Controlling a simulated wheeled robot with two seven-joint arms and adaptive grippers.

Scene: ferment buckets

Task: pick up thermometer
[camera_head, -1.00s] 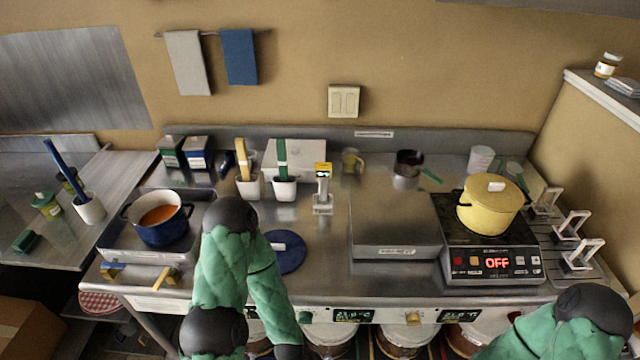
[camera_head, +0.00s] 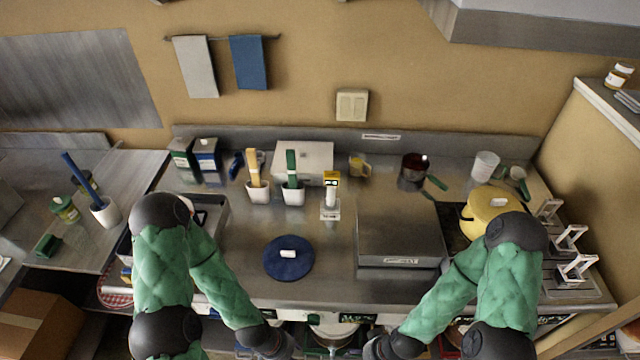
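The thermometer (camera_head: 331,180) appears to be the upright device with a yellow head and small dark display. It stands in a pale holder (camera_head: 330,211) on the steel counter, between the green-handled tool's cup and the raised steel plate. Neither gripper touches it. My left forearm runs down to the bottom edge left of centre, and my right forearm does so right of centre. Both end in dark wrists cut off by the frame. No fingertips show, so the grippers are out of view.
A raised steel plate (camera_head: 399,229) is at right. My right arm partly covers the yellow pot (camera_head: 480,208). Bare counter (camera_head: 332,245) shows before the holder.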

